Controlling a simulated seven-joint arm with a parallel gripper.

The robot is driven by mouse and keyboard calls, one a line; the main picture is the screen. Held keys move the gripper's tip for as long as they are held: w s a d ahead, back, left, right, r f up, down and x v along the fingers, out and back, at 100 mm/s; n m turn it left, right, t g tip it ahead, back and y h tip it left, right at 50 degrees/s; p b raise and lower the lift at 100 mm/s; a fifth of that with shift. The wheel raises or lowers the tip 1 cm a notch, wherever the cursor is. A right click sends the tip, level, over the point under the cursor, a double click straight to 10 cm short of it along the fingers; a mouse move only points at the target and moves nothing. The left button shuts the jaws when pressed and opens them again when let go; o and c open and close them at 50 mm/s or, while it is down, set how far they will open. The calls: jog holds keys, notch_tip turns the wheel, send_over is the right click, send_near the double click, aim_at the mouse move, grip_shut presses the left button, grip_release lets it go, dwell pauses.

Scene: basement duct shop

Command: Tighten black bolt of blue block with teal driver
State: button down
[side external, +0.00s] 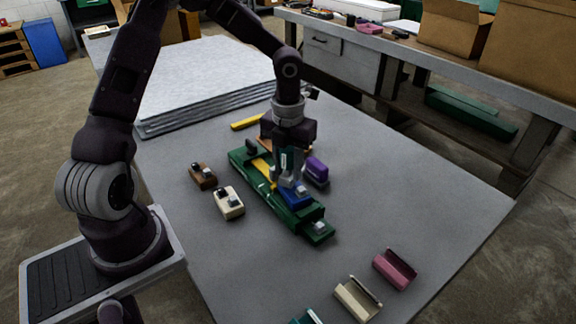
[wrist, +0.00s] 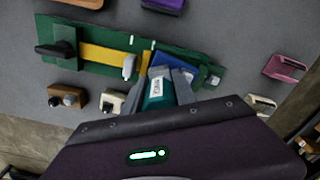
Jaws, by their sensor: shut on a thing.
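The blue block (side external: 297,196) sits in the long green fixture (side external: 249,164), toward its near end. It also shows in the wrist view (wrist: 196,76), partly behind my fingers. My gripper (side external: 284,177) points down over the fixture and is shut on the teal driver (wrist: 157,88), whose labelled teal body shows between the fingers. The driver's tip is hidden, so I cannot tell whether it touches the bolt.
A purple block (side external: 317,171) stands just right of the fixture. Brown (side external: 203,177) and cream (side external: 229,203) blocks stand to its left. Pink (side external: 395,269) and cream (side external: 358,298) holders lie at the front. Stacked grey sheets (side external: 205,82) lie behind. The table's right side is clear.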

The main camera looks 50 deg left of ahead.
aim_at(289, 147)
jog(key=m, duration=0.3)
jog(key=shift+m, duration=1.7)
jog(key=m, duration=0.2)
jog(key=shift+m, duration=0.3)
jog(key=shift+n, duration=0.7)
jog(key=shift+r, duration=2.55)
